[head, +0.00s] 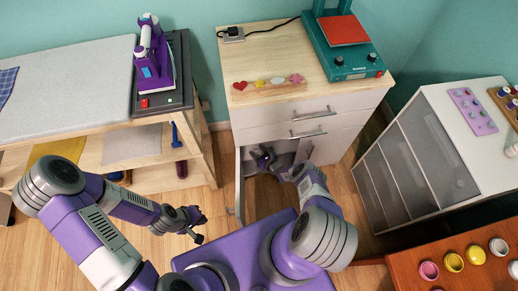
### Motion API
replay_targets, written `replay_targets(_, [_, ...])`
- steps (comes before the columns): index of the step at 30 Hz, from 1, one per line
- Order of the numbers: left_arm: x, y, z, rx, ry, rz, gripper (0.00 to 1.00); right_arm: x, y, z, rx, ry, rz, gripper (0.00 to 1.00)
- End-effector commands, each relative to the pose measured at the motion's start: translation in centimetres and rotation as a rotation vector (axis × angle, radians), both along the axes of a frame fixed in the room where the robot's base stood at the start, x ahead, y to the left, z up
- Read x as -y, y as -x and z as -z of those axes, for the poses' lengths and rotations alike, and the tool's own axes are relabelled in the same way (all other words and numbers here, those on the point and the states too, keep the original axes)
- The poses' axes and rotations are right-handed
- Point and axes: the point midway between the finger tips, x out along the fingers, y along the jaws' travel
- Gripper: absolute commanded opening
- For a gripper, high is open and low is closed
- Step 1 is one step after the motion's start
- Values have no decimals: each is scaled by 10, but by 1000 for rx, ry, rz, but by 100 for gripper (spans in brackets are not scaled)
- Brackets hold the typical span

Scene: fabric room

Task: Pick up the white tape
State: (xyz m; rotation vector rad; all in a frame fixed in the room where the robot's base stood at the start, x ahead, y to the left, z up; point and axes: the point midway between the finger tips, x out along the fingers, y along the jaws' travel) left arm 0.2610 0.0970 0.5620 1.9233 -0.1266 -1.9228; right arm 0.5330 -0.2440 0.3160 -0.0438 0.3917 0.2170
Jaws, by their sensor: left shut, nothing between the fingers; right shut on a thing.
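My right gripper (264,157) reaches into the open lower compartment of the wooden cabinet (250,138). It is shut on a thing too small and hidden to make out. I cannot clearly make out the white tape in this view, so I cannot tell whether it is in that gripper. My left gripper (199,227) is shut and empty, low over the floor to the left of the cabinet.
The cabinet's open door (238,185) stands left of my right forearm. A teal press (345,45) is on its top. A purple iron (152,60) is on the bench at left. A white drawer unit (420,150) and an orange table (470,275) are at right.

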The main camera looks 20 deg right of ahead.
Motion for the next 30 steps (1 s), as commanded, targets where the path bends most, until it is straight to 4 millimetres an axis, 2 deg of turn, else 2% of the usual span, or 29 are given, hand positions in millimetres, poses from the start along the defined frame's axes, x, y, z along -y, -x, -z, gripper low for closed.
replay_targets(14, [0,0,-1,0,0,0,0,-4,4,0,1,0,-4,26])
replay_targets(15, [0,0,-1,0,0,0,0,-4,4,0,1,0,-4,56])
replay_targets(21, [0,0,-1,0,0,0,0,-4,4,0,1,0,-4,84])
replay_targets(30, [0,0,-3,0,0,0,0,-3,5,-1,0,0,-2,84])
